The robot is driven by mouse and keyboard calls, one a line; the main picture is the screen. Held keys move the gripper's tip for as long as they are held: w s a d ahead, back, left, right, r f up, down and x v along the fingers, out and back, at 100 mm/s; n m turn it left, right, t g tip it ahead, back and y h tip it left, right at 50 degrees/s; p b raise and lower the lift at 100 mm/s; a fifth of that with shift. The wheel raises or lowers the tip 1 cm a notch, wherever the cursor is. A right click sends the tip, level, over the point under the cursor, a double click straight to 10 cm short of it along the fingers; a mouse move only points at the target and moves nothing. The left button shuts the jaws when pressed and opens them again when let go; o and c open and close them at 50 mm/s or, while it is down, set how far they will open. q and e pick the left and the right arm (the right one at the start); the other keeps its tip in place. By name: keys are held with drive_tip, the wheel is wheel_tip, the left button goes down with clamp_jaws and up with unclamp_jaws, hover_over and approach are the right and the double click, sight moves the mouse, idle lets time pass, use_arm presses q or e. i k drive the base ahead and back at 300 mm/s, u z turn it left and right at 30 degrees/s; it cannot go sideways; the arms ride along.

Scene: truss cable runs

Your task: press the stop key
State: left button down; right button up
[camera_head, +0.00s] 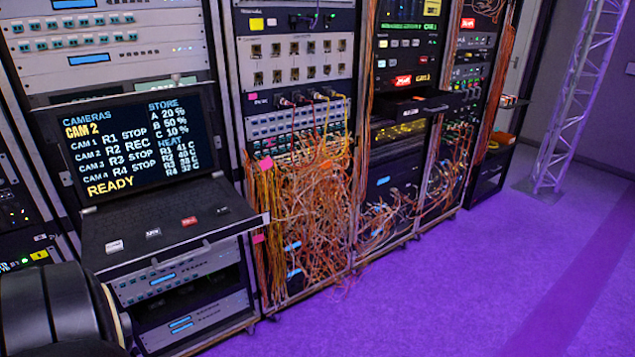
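A pull-out keyboard shelf (170,205) sticks out of the left rack under a screen (130,145). Near its front edge are a light key (114,246), a dark key (153,233), a red key (189,221) and another dark key (222,210). Their labels are too small to read, so I cannot tell which is the stop key. The screen reads CAM 2 and READY at the left, with R2 REC for camera 2 and STOP for the other cameras. Neither of my grippers is in view.
Racks stand in a row to the right of the shelf, with a tangle of orange cables (310,215) hanging in front of them. Purple floor (450,290) is clear in front. A truss tower (575,110) stands at the far right.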

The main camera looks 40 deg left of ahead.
sight(224, 210)
drive_tip(key=u, duration=0.25)
drive_tip(key=i, duration=1.2)
drive_tip(key=u, duration=1.45)
drive_tip(key=i, duration=0.45)
drive_tip(key=u, duration=0.5)
